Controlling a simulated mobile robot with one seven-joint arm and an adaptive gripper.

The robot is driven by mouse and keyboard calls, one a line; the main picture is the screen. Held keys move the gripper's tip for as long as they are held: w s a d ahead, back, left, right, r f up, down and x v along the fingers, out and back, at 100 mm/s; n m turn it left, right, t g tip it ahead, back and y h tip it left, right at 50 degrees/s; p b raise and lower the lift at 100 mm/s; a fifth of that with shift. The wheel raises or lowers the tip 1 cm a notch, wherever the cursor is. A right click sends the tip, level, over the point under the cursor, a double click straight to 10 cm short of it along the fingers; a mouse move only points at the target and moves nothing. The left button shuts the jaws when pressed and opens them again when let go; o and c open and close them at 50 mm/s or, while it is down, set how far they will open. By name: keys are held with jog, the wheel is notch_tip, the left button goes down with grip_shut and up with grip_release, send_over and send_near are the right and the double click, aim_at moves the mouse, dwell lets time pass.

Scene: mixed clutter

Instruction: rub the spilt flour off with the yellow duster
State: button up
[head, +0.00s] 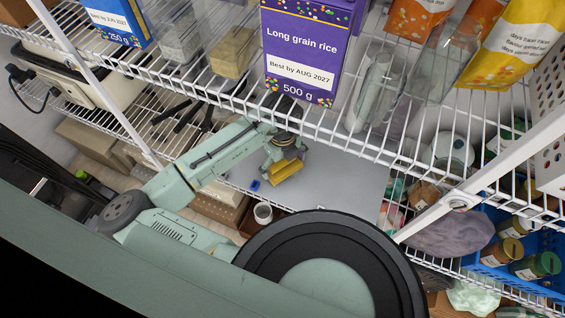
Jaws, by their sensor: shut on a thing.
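My gripper (284,158) is shut on the yellow duster (286,173), low over a grey panel (335,184) on the shelf below the top rack. The duster shows as a small yellow block under the fingers. I cannot tell whether it touches the panel. A small blue piece (255,185) lies left of the duster. I cannot make out the spilt flour; part of the panel is hidden by my arm and the wire rack.
A wire rack (330,125) with a rice box (307,50) and clear containers runs above my arm. A white post (480,185) stands at right, with a blue crate (520,262) of jars beyond it. A small cup (263,213) stands near my arm.

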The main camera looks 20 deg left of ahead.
jog(key=shift+r+p, duration=1.6)
jog(key=shift+r, duration=1.05)
jog(key=o, duration=0.7)
jog(key=shift+f, duration=0.15)
jog(key=c, duration=0.7)
